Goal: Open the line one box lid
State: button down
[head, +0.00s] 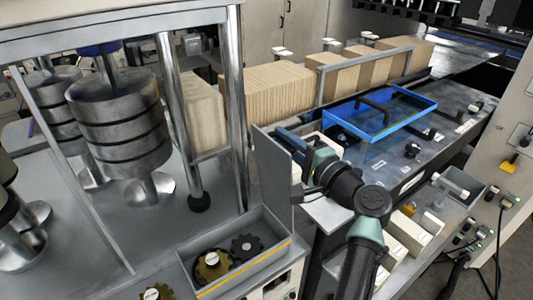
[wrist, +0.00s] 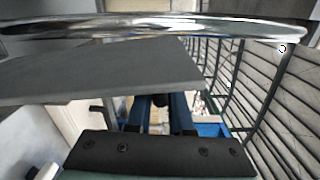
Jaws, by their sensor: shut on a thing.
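The box (head: 283,262) stands low in the middle of the head view, with its top open and dark and brass gears inside. A flat grey panel, which looks like its lid (head: 272,170), stands upright at the box's right rear side. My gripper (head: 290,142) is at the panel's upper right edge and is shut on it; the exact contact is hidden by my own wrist. In the wrist view, the grey panel (wrist: 100,75) crosses in front of the blue fingers of my gripper (wrist: 165,103).
A steel post (head: 233,110) rises just left of the panel, and stacked metal weights (head: 120,125) stand farther left. A blue tray (head: 390,118) lies on the dark conveyor bed to the right. Tan stacks (head: 280,90) line the back. White blocks (head: 408,232) sit at lower right.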

jog(key=shift+w+d+r+m+b, duration=0.1)
jog(key=shift+w+d+m+b, duration=0.2)
jog(key=shift+w+d+m, duration=0.35)
jog(key=shift+d, duration=0.25)
jog(key=c, duration=0.8)
grip_release()
jog(key=shift+c, duration=0.2)
jog(key=shift+s, duration=0.1)
